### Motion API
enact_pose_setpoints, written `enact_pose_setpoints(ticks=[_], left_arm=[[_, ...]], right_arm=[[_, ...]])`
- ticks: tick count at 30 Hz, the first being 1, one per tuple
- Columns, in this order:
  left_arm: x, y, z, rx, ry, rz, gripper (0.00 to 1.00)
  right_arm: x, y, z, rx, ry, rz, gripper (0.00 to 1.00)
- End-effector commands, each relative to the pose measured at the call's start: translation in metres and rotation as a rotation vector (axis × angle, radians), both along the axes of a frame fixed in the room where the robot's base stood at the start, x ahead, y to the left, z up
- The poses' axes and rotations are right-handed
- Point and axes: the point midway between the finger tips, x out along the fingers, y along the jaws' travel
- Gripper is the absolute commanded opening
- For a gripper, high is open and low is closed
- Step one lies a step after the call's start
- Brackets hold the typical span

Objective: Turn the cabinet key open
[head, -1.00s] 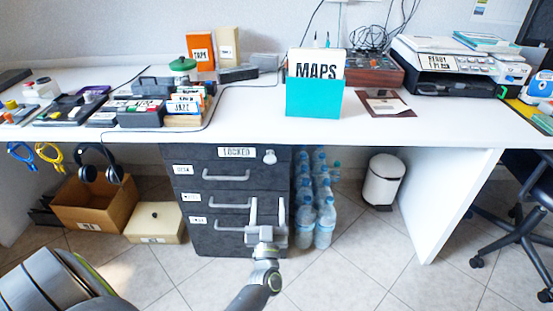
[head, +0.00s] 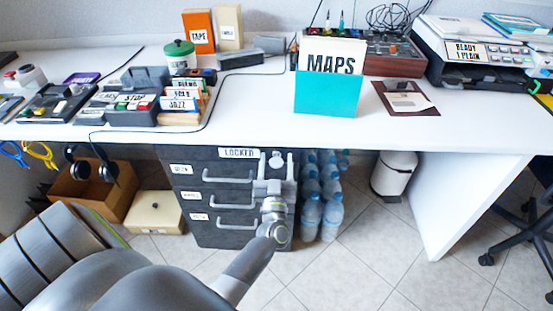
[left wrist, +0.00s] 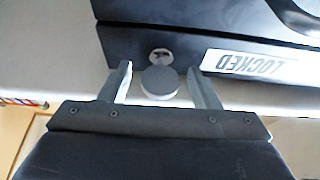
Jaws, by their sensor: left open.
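The dark cabinet (head: 225,239) stands under the desk, with a white "LOCKED" label (head: 239,153) on its top panel. The label also shows in the left wrist view (left wrist: 262,64). The key (head: 276,159) sits at the cabinet's upper right. In the left wrist view the key's round grey head (left wrist: 160,82) lies between my fingers, with the metal lock plate (left wrist: 161,55) behind it. My left gripper (head: 276,165) is open, one finger on each side of the key, with gaps visible. My right gripper is not in view.
The cabinet's drawer handles (head: 228,178) stick out left of my gripper. Water bottles (head: 331,215) stand close on the right. The desk (head: 240,109) overhangs the cabinet. A cream box (head: 154,212) and a cardboard box (head: 85,190) are on the left. A white bin (head: 393,176) is further right.

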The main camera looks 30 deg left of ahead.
Motion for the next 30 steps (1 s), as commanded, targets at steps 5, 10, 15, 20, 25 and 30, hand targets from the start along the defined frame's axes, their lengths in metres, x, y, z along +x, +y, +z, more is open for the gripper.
enact_pose_setpoints(ticks=[5, 10, 15, 20, 25, 30], left_arm=[[0.0001, 0.0, 0.0, 0.0, 0.0, 0.0, 0.52], [0.0001, 0.0, 0.0, 0.001, -0.001, 0.0, 0.3], [0.0, 0.0, 0.0, 0.0, 0.0, 0.0, 0.12], [0.0001, -0.0001, 0.0002, -0.009, -0.006, 0.0, 0.12], [0.0001, -0.0001, 0.0009, -0.051, -0.031, 0.0, 0.12], [0.0004, -0.0003, 0.0014, -0.14, -0.085, 0.001, 0.12]], right_arm=[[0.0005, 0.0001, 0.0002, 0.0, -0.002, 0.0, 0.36], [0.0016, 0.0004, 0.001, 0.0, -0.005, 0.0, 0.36], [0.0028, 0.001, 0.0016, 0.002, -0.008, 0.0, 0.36], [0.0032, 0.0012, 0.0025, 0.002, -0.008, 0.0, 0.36], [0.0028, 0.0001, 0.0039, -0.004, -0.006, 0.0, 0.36], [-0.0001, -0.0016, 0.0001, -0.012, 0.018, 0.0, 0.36]])
